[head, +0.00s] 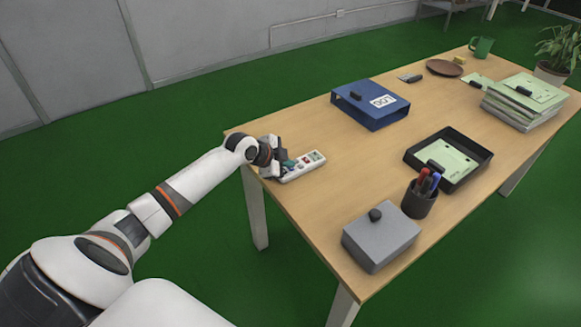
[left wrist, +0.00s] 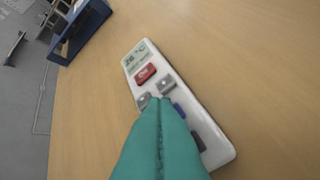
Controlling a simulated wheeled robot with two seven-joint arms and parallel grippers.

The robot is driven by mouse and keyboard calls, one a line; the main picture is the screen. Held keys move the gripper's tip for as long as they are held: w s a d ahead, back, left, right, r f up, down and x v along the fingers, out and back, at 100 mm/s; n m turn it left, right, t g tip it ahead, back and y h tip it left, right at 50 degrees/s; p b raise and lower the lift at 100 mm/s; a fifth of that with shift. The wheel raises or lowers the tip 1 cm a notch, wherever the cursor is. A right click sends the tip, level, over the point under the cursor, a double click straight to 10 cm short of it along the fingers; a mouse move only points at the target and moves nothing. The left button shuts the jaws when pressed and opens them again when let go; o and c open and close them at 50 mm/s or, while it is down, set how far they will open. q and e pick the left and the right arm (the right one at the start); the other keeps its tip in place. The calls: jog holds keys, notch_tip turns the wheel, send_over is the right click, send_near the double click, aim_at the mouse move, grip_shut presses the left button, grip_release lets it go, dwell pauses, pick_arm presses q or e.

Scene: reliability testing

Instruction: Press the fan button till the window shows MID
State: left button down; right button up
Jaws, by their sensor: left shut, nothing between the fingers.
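A white remote (head: 302,165) lies on the table near its left end. In the left wrist view the remote (left wrist: 206,124) has a small window (left wrist: 137,54) at its far end with a number and a degree sign; I cannot make out a fan setting. Below the window are a red button (left wrist: 145,74), grey buttons (left wrist: 167,83) and dark blue ones. My left gripper (head: 285,163) is shut and empty, its teal fingertips (left wrist: 160,102) over the middle buttons. They hide some buttons, and I cannot tell whether they touch. My right gripper is not in view.
The wooden table (head: 300,125) also holds a blue tray (head: 371,104), a grey box (head: 381,238), a pen cup (head: 419,200), a black tray (head: 480,167) and stacked folders (head: 520,103). The tabletop between the remote and the grey box is clear.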

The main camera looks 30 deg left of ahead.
aim_at(287, 170)
pick_arm(q)
jog(key=shift+r+p, duration=0.7)
jog(key=shift+p, duration=0.05)
notch_tip(287, 170, up, 5)
jog(key=p, duration=0.4)
jog(key=shift+r+p, duration=0.1)
jog(key=shift+p, duration=0.2)
dwell(1.6)
